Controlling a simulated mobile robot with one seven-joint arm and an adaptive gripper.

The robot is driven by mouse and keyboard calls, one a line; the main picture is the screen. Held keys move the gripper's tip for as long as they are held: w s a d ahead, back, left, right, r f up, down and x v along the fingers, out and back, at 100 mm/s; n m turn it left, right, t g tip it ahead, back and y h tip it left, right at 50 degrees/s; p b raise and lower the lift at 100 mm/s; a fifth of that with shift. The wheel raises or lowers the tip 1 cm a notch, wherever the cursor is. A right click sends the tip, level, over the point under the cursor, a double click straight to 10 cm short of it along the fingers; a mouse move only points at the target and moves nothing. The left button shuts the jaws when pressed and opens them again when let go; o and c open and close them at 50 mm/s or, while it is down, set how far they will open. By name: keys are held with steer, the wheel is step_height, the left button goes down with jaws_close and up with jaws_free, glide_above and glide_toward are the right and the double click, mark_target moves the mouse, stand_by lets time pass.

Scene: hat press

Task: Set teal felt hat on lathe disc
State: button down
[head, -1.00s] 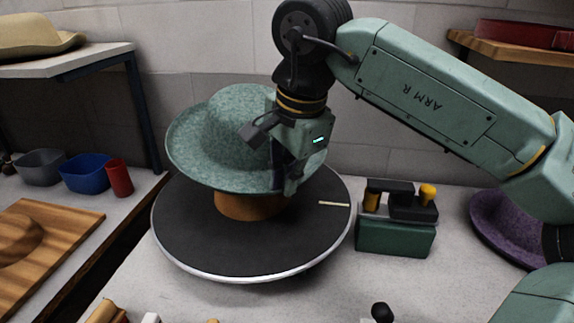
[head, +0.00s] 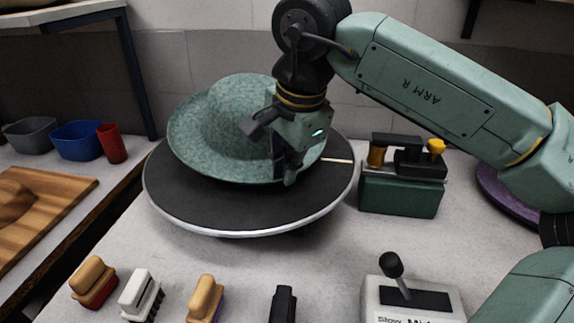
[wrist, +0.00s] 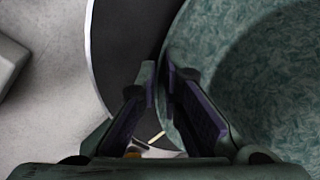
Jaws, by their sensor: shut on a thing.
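The teal felt hat (head: 215,125) sits crown up, low over the black lathe disc (head: 240,213). My gripper (head: 284,168) is shut on the right front part of its brim. In the wrist view the fingers (wrist: 160,80) close on the brim edge, with the hat (wrist: 265,75) to the right and the dark disc (wrist: 122,45) with its pale rim to the left. The brim hides what is directly under the hat, so I cannot tell whether it touches a support. A short pale line (head: 337,160) marks the disc at right.
A green box with black and yellow parts (head: 400,192) stands right of the disc. Several brushes (head: 140,293) and a lever box (head: 412,298) line the front. A purple hat (head: 507,190) is partly behind my arm. Blue bin (head: 77,140) and red cup (head: 112,143) stand left.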

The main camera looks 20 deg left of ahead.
steer(key=shift+f+b, duration=0.55)
steer(key=shift+f, duration=0.2)
stand_by(0.3)
steer(key=c, duration=1.7)
jaws_free()
steer(key=shift+o, duration=0.2)
steer(key=shift+r, duration=0.15)
steer(key=v, duration=1.2)
